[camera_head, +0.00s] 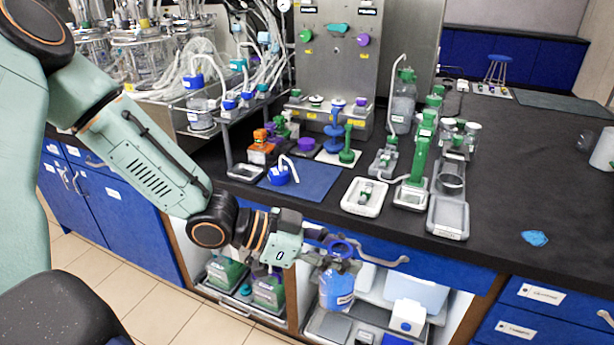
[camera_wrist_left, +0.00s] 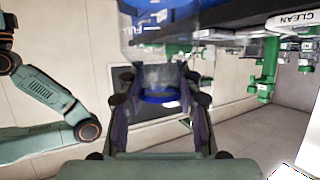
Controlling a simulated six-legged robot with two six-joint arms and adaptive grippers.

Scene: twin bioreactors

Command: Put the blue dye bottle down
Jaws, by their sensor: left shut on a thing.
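The blue dye bottle (camera_head: 337,291) is a clear bottle with blue liquid and a white label. It hangs in front of the counter's front edge, before the open cabinet shelves. My left gripper (camera_head: 325,240) is shut on it at its blue-purple ring near the top. In the left wrist view the gripper's fingers (camera_wrist_left: 160,100) close around a blue ring, and part of the bottle (camera_wrist_left: 150,25) shows beyond at the top. The bottle's underside contact is not clear, but it appears held in the air. My right gripper is not in view.
A blue mat (camera_head: 318,178) on the black counter (camera_head: 480,200) holds a small blue-capped vessel (camera_head: 280,177). White trays (camera_head: 364,197) and green-clamped stands are to its right. A blue crumpled piece (camera_head: 535,238) lies farther right. Open counter surrounds it. Lower shelves hold bottles and a white box (camera_head: 407,316).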

